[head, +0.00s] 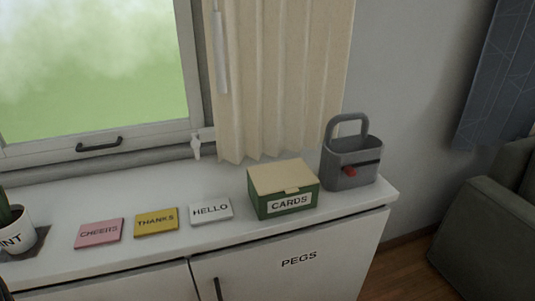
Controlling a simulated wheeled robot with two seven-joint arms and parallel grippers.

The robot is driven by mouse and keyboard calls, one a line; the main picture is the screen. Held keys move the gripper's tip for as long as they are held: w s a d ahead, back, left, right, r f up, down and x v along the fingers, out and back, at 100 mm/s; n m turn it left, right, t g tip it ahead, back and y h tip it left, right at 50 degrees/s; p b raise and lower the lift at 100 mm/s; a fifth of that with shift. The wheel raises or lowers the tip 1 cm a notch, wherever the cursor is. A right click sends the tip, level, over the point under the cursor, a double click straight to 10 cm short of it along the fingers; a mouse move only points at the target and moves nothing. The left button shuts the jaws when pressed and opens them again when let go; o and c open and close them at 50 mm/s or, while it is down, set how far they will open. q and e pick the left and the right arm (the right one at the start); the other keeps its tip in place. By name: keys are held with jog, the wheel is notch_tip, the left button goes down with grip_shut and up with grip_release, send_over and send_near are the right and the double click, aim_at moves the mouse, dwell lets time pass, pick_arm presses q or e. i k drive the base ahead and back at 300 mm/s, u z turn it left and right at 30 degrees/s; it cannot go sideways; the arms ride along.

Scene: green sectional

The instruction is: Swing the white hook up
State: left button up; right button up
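A small white hook (196,147) is at the lower right corner of the window frame, just left of the curtain's bottom edge. It hangs down from a pale mount, its narrow end pointing toward the cabinet top. It is small in the head view, so its exact shape is hard to make out. Nothing touches it that I can see.
The window (95,70) has a dark handle (99,145). A beige curtain (280,80) hangs right of the hook. On the white cabinet (150,255) are pink (99,233), yellow (156,222) and white (211,210) cards, a green card box (285,205), a grey caddy (350,165) and a potted plant (14,236).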

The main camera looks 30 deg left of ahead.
aim_at(195, 143)
jog(key=z, duration=0.1)
jog(key=k, duration=0.9)
jog(key=u, duration=1.6)
jog(key=i, duration=0.45)
